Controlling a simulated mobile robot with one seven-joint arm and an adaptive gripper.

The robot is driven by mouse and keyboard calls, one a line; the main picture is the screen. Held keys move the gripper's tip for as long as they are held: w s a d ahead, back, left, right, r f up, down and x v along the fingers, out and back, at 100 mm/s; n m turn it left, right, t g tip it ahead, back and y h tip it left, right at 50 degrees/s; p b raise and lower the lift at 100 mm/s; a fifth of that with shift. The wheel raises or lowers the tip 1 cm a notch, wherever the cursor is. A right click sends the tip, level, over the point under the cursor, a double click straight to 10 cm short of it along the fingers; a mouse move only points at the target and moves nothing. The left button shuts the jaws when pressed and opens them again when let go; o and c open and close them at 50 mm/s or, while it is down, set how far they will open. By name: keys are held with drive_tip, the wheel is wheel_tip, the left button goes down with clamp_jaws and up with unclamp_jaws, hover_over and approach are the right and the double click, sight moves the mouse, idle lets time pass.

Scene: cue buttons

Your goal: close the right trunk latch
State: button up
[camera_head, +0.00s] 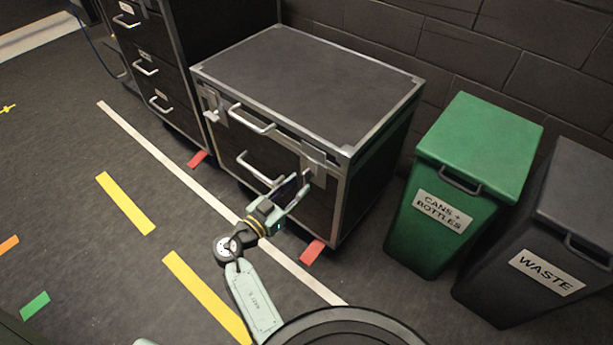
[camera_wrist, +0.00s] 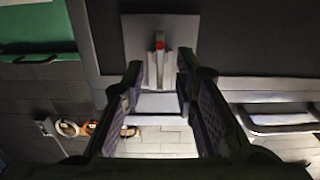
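The black trunk (camera_head: 310,80) has metal edges and a closed lid. Its right latch (camera_head: 318,160) is a pale metal plate at the front right corner. In the wrist view the latch plate (camera_wrist: 135,35) shows a narrow lever with a red spot, and a pale flap (camera_wrist: 158,104) below it. My gripper (camera_head: 295,184) is at the trunk's front, right by this latch. In the wrist view my gripper (camera_wrist: 160,82) is open, its dark fingers on either side of the flap. I cannot tell whether they touch it. The left latch (camera_head: 212,104) is clear of my gripper.
A green bin (camera_head: 480,140) and a dark waste bin (camera_head: 570,220) stand right of the trunk. A black drawer cabinet (camera_head: 150,65) stands at its left. Trunk handles (camera_head: 252,120) stick out near my arm. The striped floor in front is clear.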

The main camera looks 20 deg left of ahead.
sight(306, 179)
drive_tip(key=shift+p+x, duration=0.4)
drive_tip(key=shift+x, duration=1.8)
drive_tip(key=shift+c, duration=0.2)
clamp_jaws()
